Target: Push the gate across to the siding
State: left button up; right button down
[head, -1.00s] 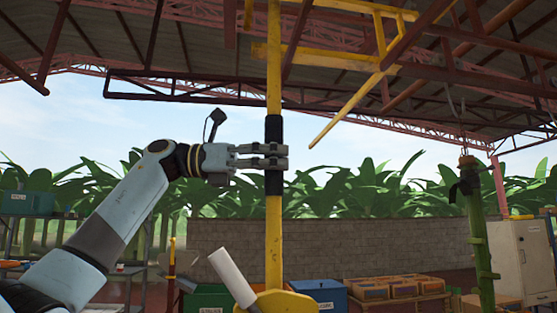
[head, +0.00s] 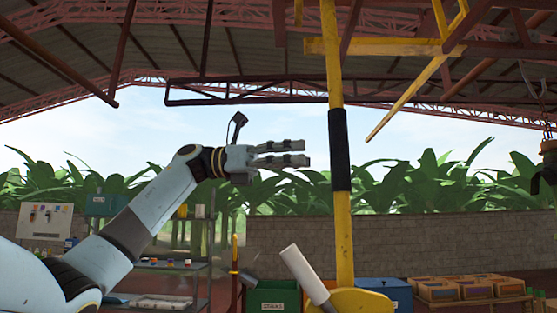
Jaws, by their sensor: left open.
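A yellow upright pole (head: 343,235) with a black sleeve (head: 339,150) stands right of centre and leans slightly. It reaches up towards yellow overhead bars (head: 380,48), and one slanting yellow bar (head: 408,97) hangs down to the right. I cannot tell which of these parts is the gate, and no siding is clearly identifiable. My left gripper (head: 306,153) is open and empty, pointing right. Its fingertips are left of the black sleeve with a gap showing between them. My right gripper is out of view.
A yellow rounded base (head: 352,302) and a pale cylinder (head: 304,274) are at the bottom. A green bin (head: 273,299), a blue bin (head: 390,289) and a table of crates (head: 465,289) stand behind. Hanging hardware (head: 548,160) is at the right edge. A low block wall (head: 440,243) closes the background.

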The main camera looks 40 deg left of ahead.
pick_arm(q)
jog(key=v, duration=0.4)
dwell(0.4)
